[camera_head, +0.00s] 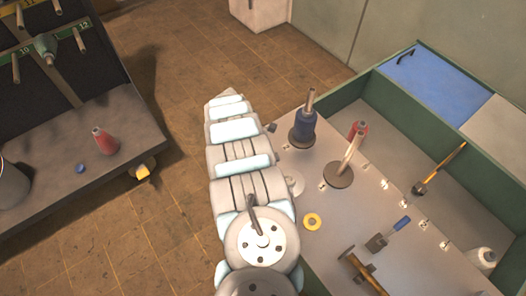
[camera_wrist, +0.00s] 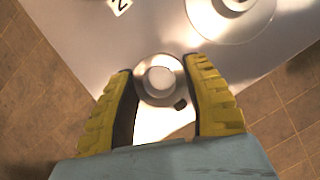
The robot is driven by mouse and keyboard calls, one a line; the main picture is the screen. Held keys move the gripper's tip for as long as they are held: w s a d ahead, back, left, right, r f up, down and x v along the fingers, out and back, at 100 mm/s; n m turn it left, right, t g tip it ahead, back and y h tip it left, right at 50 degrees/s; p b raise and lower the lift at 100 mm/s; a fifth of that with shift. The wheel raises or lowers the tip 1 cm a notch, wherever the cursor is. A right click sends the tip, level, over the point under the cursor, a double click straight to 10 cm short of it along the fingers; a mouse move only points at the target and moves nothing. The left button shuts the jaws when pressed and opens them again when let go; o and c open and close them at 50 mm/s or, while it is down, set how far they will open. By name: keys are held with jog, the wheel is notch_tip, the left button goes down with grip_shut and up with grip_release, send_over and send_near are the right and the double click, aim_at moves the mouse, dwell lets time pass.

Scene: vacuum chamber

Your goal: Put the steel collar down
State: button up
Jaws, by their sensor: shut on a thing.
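The steel collar (camera_wrist: 159,99) is a shiny round metal piece with a paler disc in its middle, seen in the camera_wrist view. My gripper (camera_wrist: 163,75) has two yellow ribbed fingers, one on each side of the collar, and is shut on it. Below lies the bright grey tabletop (camera_wrist: 150,30), near its edge. I cannot tell whether the collar touches the table or whether the paler disc is a post inside it. In the camera_head view my arm hides the gripper and the collar.
On the grey bench top stand a post with a blue spool (camera_head: 303,126) and a bare post on a round base (camera_head: 340,175). A yellow ring (camera_head: 312,222), a blue-handled tool (camera_head: 388,235) and a hammer (camera_head: 362,270) lie nearby. A numbered label (camera_wrist: 119,5) shows.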

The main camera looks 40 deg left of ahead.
jog(key=shift+w+a+f+b, duration=0.2)
jog(key=shift+w+f+b, duration=0.1)
jog(key=shift+f, duration=0.2)
jog(key=shift+w+a+f+b, duration=0.25)
jog(key=shift+f+b, duration=0.05)
jog(key=shift+f, duration=0.25)
jog(key=shift+w+a+f+b, duration=0.2)
jog(key=shift+w+f+b, duration=0.1)
jog(key=shift+f, duration=0.2)
jog(key=shift+w+a+f+b, duration=0.45)
jog(key=shift+w+f+b, duration=0.25)
jog(key=shift+b, duration=0.4)
jog(key=shift+f+b, duration=1.1)
jog(key=shift+f, duration=0.55)
jog(key=shift+f, duration=0.15)
jog(key=o, duration=1.2)
jog(key=shift+c, duration=0.2)
jog(key=shift+r, duration=0.2)
